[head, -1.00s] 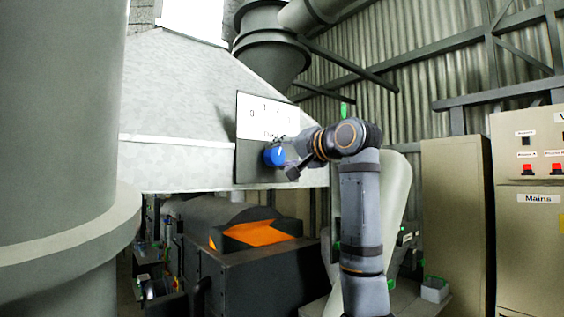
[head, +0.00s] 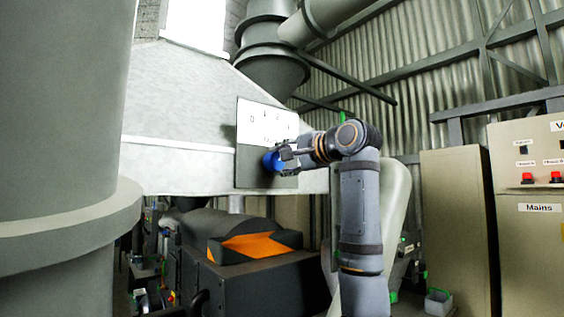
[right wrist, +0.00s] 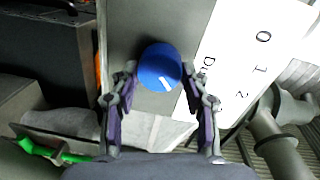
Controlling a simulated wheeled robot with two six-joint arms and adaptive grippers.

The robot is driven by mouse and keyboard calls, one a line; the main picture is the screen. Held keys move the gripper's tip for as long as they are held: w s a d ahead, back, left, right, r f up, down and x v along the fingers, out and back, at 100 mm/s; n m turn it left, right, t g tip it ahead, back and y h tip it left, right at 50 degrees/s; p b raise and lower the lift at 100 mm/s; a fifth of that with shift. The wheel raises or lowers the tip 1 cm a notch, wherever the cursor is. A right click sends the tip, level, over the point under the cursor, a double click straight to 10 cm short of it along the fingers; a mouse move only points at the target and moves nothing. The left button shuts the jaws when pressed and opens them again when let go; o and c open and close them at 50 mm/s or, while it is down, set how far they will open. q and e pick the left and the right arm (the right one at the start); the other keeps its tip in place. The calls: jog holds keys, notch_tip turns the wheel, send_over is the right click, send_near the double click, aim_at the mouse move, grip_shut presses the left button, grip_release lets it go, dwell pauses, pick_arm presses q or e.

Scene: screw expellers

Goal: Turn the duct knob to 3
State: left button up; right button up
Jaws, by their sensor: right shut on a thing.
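The blue duct knob (head: 271,161) sits on a dark panel (head: 248,170) on the side of the pale metal duct. A white number plate (head: 262,122) above it shows 0, 1 and 2; my gripper hides part of its right side. My right gripper (head: 282,157) reaches the knob from the right and is shut on it. In the right wrist view, the fingers lie on both sides of the knob (right wrist: 160,66). The knob's white line slants toward the lower right there; I cannot tell which number it meets. My left gripper is not in view.
A large grey pipe (head: 65,120) fills the left side. A dark machine with an orange opening (head: 255,244) stands below the duct. Beige cabinets (head: 455,225) stand at the right, one marked Mains (head: 540,208).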

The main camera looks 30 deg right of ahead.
jog(key=o, duration=1.2)
jog(key=shift+c, duration=0.2)
jog(key=shift+s, duration=0.2)
jog(key=s, duration=1.1)
jog(key=shift+s+d+r, duration=0.2)
jog(key=shift+d+r, duration=0.15)
jog(key=shift+d, duration=0.1)
